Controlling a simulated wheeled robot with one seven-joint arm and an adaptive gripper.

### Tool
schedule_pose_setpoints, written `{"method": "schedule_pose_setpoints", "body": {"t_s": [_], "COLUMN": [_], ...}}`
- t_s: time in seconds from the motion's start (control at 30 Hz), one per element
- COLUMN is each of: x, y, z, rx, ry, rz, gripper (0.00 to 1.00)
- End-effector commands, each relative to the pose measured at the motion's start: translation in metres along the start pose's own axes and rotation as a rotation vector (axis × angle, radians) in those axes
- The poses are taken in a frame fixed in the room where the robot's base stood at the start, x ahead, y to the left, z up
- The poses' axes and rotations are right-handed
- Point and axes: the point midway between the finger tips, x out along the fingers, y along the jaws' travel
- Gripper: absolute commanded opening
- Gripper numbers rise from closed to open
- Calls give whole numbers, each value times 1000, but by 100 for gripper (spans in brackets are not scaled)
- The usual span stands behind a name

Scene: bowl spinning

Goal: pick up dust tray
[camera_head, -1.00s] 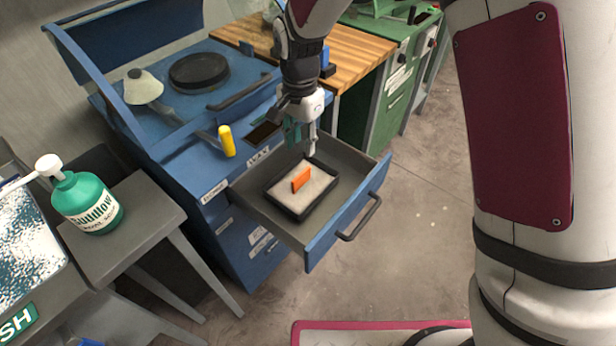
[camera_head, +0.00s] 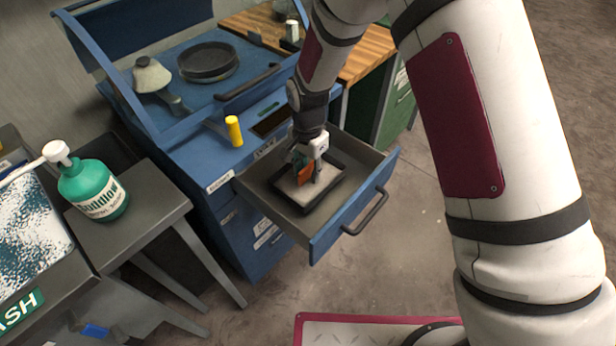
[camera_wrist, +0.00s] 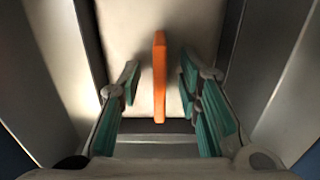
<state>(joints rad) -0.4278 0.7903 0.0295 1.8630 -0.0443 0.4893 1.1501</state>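The dust tray (camera_head: 283,204) is a shallow, dark-rimmed tray with a pale filling. It sits in the open drawer (camera_head: 325,236) of the blue machine. An upright orange handle (camera_head: 305,175) stands in the middle of it. The handle also shows in the wrist view (camera_wrist: 159,76). My gripper (camera_head: 307,172) is low over the tray. In the wrist view my gripper (camera_wrist: 158,90) is open, with a green-padded finger on each side of the orange handle and a gap on both sides. In the head view the fingers partly hide the handle.
The blue machine (camera_head: 190,135) stands behind the drawer, with a yellow cylinder (camera_head: 234,131) on its ledge. A grey table (camera_head: 150,205) with a green soap bottle (camera_head: 92,188) is at the left. Floor (camera_head: 415,255) is open to the right of the drawer.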

Motion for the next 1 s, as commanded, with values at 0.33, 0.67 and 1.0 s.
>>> {"method": "schedule_pose_setpoints", "body": {"t_s": [0.33,0.67,1.0], "x": [3,3,-7], "y": [0,0,-1], "z": [0,0,0], "rx": [0,0,0], "ry": [0,1,2], "rz": [-1,-1,-3], "gripper": [18,0,0]}}
